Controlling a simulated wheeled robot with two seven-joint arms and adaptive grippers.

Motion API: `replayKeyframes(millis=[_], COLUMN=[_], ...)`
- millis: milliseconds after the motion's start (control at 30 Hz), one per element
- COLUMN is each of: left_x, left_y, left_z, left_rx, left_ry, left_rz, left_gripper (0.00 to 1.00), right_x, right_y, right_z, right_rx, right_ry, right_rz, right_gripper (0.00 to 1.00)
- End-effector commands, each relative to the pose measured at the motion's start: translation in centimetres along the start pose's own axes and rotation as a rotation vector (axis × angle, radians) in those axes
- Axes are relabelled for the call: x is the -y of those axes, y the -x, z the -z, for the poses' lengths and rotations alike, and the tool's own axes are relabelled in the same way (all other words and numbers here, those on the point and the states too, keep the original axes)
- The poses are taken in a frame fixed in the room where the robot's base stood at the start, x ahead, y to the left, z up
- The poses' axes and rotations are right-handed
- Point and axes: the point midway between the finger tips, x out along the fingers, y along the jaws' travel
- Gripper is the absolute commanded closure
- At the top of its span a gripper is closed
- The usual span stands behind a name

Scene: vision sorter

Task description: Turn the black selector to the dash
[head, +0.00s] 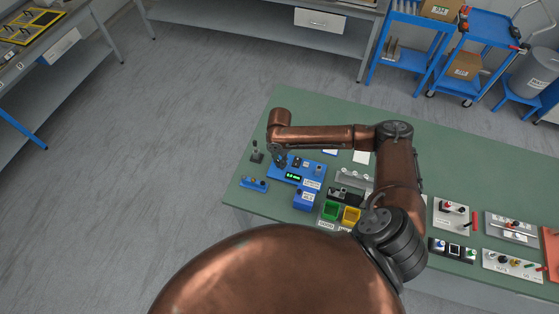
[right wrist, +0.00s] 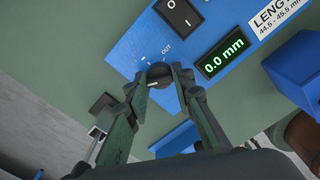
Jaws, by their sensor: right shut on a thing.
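The black selector (right wrist: 159,74) is a round knob on a blue device panel (right wrist: 130,48), seen in the right wrist view. A pale line shows on its lower side; I cannot tell which mark it points to. White marks and the label OUT sit just above it. My right gripper (head: 279,161) is over the left part of the blue device in the head view. In the right wrist view its two dark fingers (right wrist: 160,79) are shut on the selector, one on each side, partly covering it. In the head view the gripper hides the selector. My left gripper is in neither view.
A green display (right wrist: 222,58) reading 0.0 mm and a black rocker switch (right wrist: 179,12) are close by on the panel. A small blue block (head: 254,184), green bin (head: 331,209) and yellow bin (head: 351,214) stand near on the green table (head: 300,112), whose back part is clear.

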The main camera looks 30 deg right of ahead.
Motion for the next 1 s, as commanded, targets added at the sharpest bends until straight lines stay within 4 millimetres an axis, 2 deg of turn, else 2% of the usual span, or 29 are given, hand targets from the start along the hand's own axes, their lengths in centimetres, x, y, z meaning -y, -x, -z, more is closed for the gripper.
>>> replayKeyframes(millis=[167, 367, 700, 1000], left_x=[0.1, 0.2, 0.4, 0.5], left_y=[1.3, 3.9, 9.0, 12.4], left_z=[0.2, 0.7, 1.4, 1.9], left_rx=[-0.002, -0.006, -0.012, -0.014], left_ry=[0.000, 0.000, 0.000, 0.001], left_rz=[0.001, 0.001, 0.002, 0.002], left_gripper=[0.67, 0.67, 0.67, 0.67], right_x=[0.1, 0.1, 0.1, 0.1], right_y=[0.3, 0.6, 0.6, 0.4], right_z=[0.1, 0.1, 0.1, 0.1], right_rx=[-0.002, -0.002, -0.002, -0.001], right_ry=[-0.053, -0.184, -0.501, -0.766], right_rz=[0.002, 0.003, 0.003, 0.004], right_gripper=[1.00, 1.00, 1.00, 1.00])
